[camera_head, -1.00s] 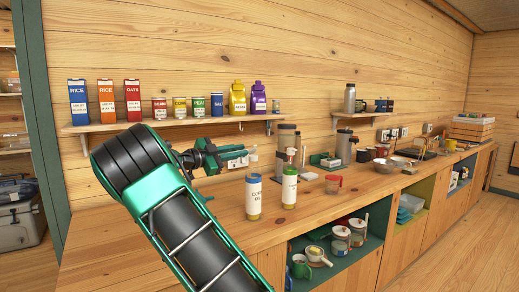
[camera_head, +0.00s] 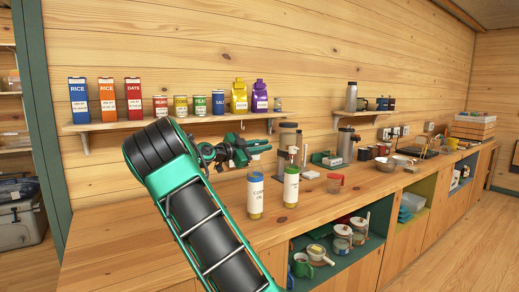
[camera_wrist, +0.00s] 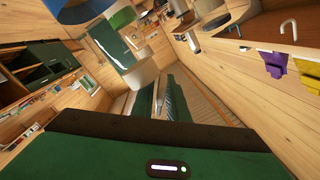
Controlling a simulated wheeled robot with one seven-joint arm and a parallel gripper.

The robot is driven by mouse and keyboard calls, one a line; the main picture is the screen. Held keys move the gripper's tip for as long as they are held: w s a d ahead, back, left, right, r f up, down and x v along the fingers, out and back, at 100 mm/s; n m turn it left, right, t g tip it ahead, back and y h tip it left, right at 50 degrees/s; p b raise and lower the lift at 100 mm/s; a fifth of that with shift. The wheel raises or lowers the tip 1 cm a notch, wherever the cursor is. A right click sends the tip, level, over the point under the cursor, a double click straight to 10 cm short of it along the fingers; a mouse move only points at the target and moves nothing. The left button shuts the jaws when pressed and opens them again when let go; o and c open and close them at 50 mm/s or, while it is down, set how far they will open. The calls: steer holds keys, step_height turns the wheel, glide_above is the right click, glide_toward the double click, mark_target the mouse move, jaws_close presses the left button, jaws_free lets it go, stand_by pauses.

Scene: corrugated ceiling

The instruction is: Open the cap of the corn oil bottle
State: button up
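The corn oil bottle (camera_head: 255,197) stands upright on the wooden counter, with a white label and a yellowish base. In the wrist view, I cannot clearly pick out the bottle.
A second labelled bottle (camera_head: 291,188) stands close to the right of the corn oil bottle. A grey canister (camera_head: 287,135) is behind them. A wall shelf (camera_head: 105,125) with boxes and cartons runs above the counter. The counter's left part (camera_head: 110,240) is clear.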

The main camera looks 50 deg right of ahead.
jaws_close()
stand_by(0.3)
steer(key=shift+w+d+n, duration=0.1)
steer(key=shift+w+n, duration=0.6)
steer(key=shift+n, duration=1.7)
steer(key=shift+w+d+n, duration=0.15)
steer(key=shift+w+n, duration=0.5)
steer(key=shift+n, duration=1.75)
steer(key=shift+w+d+n, duration=0.1)
steer(key=shift+w+n, duration=0.6)
steer(key=shift+n, duration=1.7)
steer(key=shift+f, duration=0.1)
